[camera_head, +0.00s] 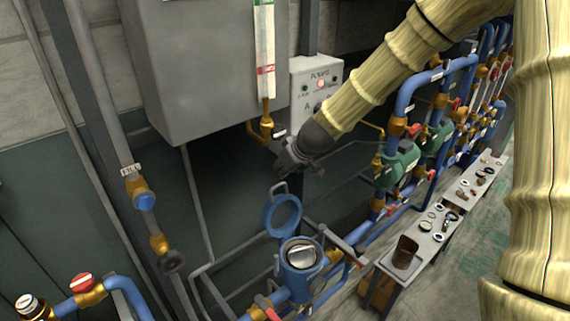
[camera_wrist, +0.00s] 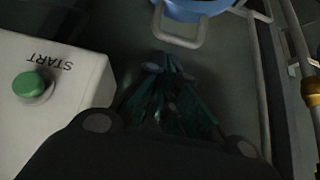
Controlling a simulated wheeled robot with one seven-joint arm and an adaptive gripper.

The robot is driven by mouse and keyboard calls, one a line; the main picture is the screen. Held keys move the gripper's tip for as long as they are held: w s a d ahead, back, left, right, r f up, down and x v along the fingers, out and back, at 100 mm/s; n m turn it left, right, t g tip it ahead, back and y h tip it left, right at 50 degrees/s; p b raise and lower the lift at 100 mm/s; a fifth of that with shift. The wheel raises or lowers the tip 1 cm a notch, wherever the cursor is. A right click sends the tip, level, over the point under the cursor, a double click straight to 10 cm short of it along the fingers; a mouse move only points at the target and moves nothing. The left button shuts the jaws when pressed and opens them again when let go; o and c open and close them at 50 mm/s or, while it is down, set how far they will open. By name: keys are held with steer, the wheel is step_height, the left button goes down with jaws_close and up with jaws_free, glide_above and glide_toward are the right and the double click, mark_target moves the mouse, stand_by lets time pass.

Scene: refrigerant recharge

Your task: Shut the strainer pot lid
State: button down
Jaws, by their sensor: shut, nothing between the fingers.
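The strainer pot (camera_head: 303,283) is a blue vessel at the lower middle of the head view, with a bright metal insert (camera_head: 300,256) in its open mouth. Its round blue lid (camera_head: 283,214) stands raised behind the mouth, tilted up and open. In the wrist view a blue rounded part (camera_wrist: 195,8), which looks like the lid, shows at the top edge with a grey loop handle (camera_wrist: 182,40) below it. My gripper (camera_head: 286,170) is shut and empty, just above the raised lid. Its dark fingers (camera_wrist: 160,85) end just short of the loop in the wrist view; contact cannot be told.
A white control box (camera_wrist: 45,85) with a green START button is close at the left of the wrist view. A grey cabinet (camera_head: 200,70) and sight tube (camera_head: 265,50) are behind my arm. Blue pipes (camera_head: 405,95) and a bench with small parts (camera_head: 425,245) stand right.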

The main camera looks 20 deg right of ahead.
steer(key=shift+p+x, duration=0.4)
steer(key=shift+x, duration=1.65)
steer(key=shift+s+f+b, duration=0.15)
steer(key=shift+b, duration=0.45)
